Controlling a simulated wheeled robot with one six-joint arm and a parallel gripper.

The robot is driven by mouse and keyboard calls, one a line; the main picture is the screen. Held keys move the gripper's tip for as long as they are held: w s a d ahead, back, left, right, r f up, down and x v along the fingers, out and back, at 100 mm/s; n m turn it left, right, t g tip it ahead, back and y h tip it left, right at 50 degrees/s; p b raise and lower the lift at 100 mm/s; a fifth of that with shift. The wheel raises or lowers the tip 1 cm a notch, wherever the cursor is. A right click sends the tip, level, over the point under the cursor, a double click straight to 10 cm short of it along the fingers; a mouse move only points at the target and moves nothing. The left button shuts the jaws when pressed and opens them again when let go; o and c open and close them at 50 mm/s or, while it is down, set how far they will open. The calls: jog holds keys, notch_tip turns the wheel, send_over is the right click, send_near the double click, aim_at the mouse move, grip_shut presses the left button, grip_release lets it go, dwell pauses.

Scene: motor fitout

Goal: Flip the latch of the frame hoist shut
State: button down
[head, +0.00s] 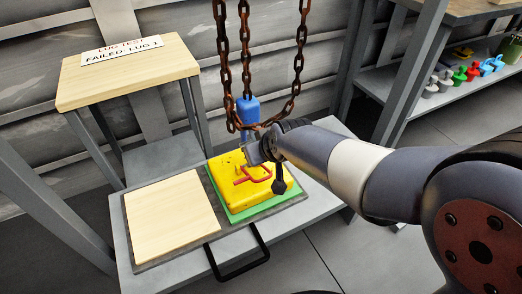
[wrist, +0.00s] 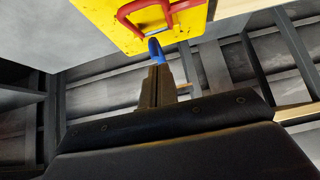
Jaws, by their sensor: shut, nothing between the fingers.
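The frame hoist's rusty chains (head: 245,60) hang down in the head view, with a blue hook body (head: 248,108) among them. The hook's lower part is hidden behind my gripper (head: 252,152), and I cannot make out the latch. A yellow block (head: 222,178) with a red handle (head: 240,182) lies just below. In the wrist view my gripper (wrist: 158,72) is shut and empty. Its tips are at or very near a blue piece (wrist: 156,50) beside the red handle (wrist: 172,8); I cannot tell whether they touch.
The yellow block rests on a green plate (head: 236,217) on a grey tray with a black handle (head: 240,262). A pale wooden board (head: 170,220) lies left of it. A wooden stand (head: 125,75) bears a "failed lug 1" sign (head: 122,48). Shelves with coloured parts stand right.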

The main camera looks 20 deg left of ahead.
dwell(0.3)
jog(key=shift+r+p, duration=0.7)
